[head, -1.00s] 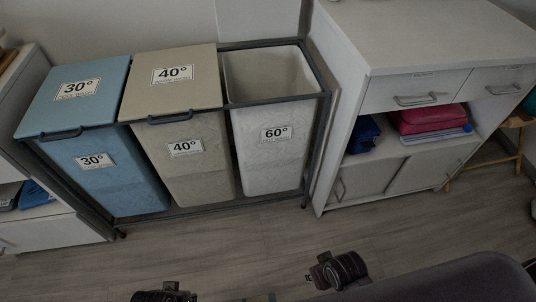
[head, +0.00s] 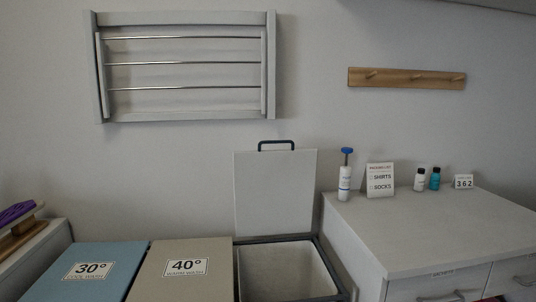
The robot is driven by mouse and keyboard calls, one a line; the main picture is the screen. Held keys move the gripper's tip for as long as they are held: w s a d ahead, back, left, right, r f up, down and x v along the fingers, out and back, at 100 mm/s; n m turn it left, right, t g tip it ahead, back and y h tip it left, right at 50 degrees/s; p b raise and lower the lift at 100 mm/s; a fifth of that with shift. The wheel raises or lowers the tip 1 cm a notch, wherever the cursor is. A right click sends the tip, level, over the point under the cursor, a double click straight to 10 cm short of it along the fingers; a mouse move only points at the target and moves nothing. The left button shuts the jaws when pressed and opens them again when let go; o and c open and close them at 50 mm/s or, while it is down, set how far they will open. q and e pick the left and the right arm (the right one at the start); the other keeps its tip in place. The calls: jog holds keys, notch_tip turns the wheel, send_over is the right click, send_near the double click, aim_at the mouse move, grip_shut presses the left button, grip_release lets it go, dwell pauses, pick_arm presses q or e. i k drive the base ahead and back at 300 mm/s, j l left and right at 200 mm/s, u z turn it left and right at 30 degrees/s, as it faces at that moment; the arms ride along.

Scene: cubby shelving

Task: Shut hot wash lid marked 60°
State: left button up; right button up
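The 60° bin (head: 285,271) is open, and its mouth shows at the bottom middle of the head view. Its pale lid (head: 275,195) stands upright behind the mouth, against the wall. A dark blue handle (head: 276,145) is on the lid's top edge. The 60° label is out of view. To its left, the beige 40° lid (head: 190,285) and the blue 30° lid (head: 75,282) are shut. Neither of my grippers is in this view.
A white cabinet (head: 430,235) stands close on the right, with a pump bottle (head: 345,178), a card (head: 380,181) and small bottles on top. A wall drying rack (head: 185,108) and a wooden peg rail (head: 405,78) hang above. An ironing item (head: 18,214) lies at far left.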

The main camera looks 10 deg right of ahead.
aim_at(274, 190)
jog(key=i+u, duration=0.45)
jog(key=i, duration=0.55)
